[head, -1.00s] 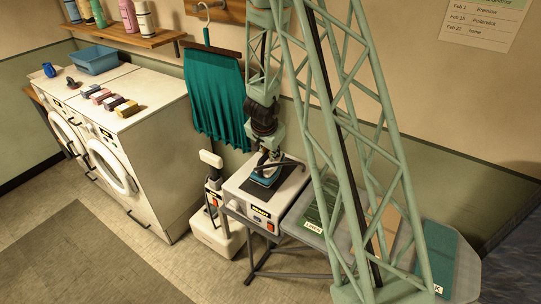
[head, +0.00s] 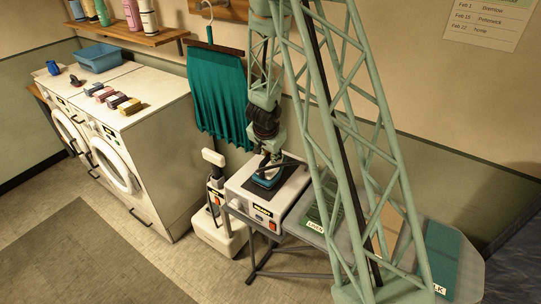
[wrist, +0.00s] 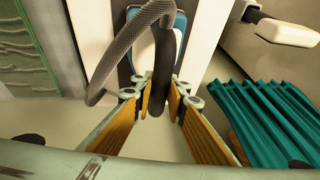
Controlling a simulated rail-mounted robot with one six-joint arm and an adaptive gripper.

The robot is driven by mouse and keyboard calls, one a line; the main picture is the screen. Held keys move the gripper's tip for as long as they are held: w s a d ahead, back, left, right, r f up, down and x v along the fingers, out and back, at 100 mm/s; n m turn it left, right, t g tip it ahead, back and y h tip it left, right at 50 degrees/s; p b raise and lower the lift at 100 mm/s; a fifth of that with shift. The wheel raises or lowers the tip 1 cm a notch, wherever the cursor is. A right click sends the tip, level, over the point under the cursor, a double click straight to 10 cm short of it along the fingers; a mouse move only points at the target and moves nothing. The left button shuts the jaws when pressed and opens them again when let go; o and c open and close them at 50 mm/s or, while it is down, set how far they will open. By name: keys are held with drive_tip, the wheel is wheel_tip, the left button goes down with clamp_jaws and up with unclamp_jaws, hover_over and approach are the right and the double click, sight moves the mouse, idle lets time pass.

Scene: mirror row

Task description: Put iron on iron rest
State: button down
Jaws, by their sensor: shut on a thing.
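The iron (head: 265,182) is teal and small in the head view, over the dark top of the white iron rest (head: 243,201). I cannot tell whether its sole touches the rest. My gripper (head: 268,158) is above it, shut on its handle. In the wrist view, the orange-padded fingers of my gripper (wrist: 160,98) stand on both sides of the dark handle. The iron's teal and white body (wrist: 178,45) shows beyond, partly covered by a thick grey braided cord (wrist: 103,70). Its sole is hidden.
The rest stands at the left end of a grey ironing board (head: 455,290) with green, tan and teal cloths. A white upright unit (head: 215,225) is left of it. A teal pleated skirt (head: 220,95) hangs behind. White washing machines (head: 150,125) stand further left.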

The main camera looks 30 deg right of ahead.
drive_tip(key=shift+f, duration=0.35)
drive_tip(key=shift+f, duration=0.15)
drive_tip(key=c, duration=2.6)
unclamp_jaws()
drive_tip(key=shift+o, duration=0.2)
drive_tip(key=p+v, duration=0.3)
drive_tip(key=v, duration=0.9)
drive_tip(key=shift+a, duration=0.1)
